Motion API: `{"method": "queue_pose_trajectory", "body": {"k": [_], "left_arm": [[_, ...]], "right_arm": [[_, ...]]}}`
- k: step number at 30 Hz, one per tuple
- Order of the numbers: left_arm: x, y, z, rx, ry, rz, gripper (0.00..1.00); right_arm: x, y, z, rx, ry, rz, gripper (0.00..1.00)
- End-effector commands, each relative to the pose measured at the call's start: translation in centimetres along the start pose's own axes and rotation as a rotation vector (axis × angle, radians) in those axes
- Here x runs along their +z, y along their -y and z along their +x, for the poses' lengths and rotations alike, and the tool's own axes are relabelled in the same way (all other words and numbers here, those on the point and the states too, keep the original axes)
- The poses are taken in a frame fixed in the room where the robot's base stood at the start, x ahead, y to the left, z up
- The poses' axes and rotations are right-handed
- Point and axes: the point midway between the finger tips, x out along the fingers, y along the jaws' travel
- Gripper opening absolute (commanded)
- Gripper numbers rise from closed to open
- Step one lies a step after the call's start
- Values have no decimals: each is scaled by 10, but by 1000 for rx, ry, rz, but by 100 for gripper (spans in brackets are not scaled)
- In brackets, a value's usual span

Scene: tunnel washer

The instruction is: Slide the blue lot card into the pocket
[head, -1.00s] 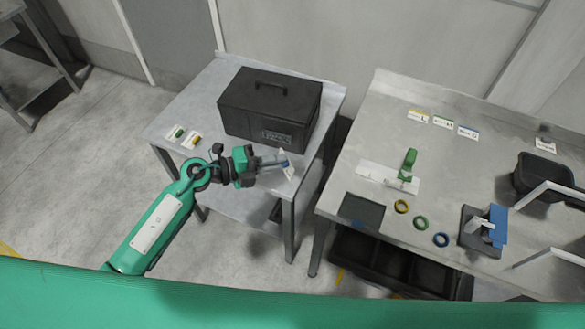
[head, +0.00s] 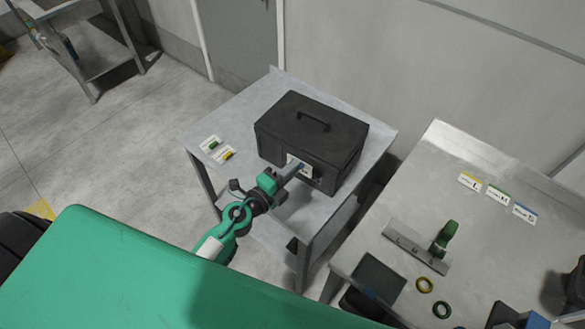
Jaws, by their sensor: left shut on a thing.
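My left gripper (head: 289,174) is shut on the blue lot card (head: 293,160), a small white card with a blue mark. It holds the card close against the front face of the black case (head: 285,137) on the left steel table. The fingers cover part of the card, and I cannot tell whether it touches the case or has entered a pocket. A pale label patch (head: 307,172) shows beside the card on the case front; the pocket itself is not clear. My right gripper is not in view.
The right table (head: 425,170) holds several label cards, a green-handled tool (head: 446,235) and rings. A gap separates the tables.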

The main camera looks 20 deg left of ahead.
Motion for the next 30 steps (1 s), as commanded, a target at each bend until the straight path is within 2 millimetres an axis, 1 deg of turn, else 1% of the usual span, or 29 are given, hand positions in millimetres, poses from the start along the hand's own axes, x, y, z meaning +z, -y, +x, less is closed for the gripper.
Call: {"method": "queue_pose_trajectory", "body": {"k": [30], "left_arm": [[4, -19, 37, -1, -3, 0, 0]], "right_arm": [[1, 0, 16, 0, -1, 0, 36]]}}
